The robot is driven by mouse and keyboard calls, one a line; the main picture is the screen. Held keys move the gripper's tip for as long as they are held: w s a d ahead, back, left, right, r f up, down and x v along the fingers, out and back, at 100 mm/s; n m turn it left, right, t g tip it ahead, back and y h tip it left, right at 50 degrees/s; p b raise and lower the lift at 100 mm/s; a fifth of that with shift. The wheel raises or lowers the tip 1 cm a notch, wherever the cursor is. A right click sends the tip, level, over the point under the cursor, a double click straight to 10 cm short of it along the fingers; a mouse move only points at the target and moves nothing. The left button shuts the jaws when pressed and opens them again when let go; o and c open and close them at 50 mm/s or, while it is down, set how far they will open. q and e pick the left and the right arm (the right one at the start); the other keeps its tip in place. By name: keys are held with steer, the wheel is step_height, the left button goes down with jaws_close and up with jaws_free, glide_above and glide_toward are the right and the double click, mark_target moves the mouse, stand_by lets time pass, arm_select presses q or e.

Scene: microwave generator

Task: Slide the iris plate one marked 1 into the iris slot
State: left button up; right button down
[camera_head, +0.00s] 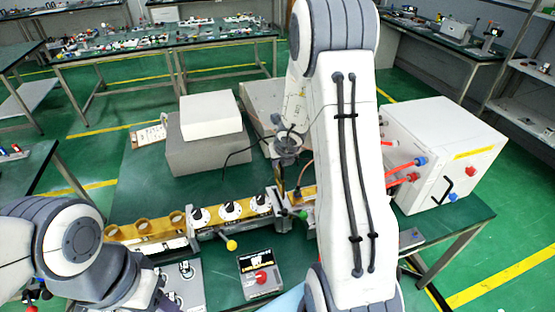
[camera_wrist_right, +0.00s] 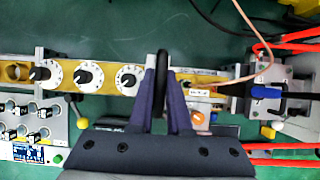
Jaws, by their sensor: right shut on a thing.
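My right gripper (camera_wrist_right: 161,85) is shut on a thin dark plate (camera_wrist_right: 162,58), seen nearly edge-on in the right wrist view. Its marking cannot be read. In the head view the right gripper (camera_head: 281,182) points down over the right part of the brass waveguide line (camera_head: 145,229), just right of the three white dials (camera_head: 230,210). The dials also show in the right wrist view (camera_wrist_right: 88,75), left of the plate. The iris slot is not clearly visible; the gripper and plate cover that part of the line. My left arm is at the lower left, its fingers out of view.
A white box (camera_head: 440,150) with red and blue connectors stands at the right of the green table. A white block on a grey block (camera_head: 208,152) stands behind the line. A small meter box (camera_head: 260,275) with a red knob sits in front. Cables run near the right arm.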

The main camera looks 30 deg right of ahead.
mark_target(283, 185)
steer(key=shift+f+b, duration=2.15)
steer(key=shift+f, duration=0.2)
step_height(283, 185, down, 9)
steer(key=b, duration=0.9)
steer(key=shift+b, duration=0.3)
stand_by(3.0)
steer(key=c, duration=0.8)
jaws_free()
steer(key=shift+f, duration=0.1)
steer(key=p+v, duration=0.5)
steer(key=v, duration=0.4)
steer(key=shift+r, duration=0.25)
steer(key=shift+s+a+r+p, duration=0.1)
steer(key=shift+s+r+p, duration=0.25)
steer(key=shift+r+p, duration=0.1)
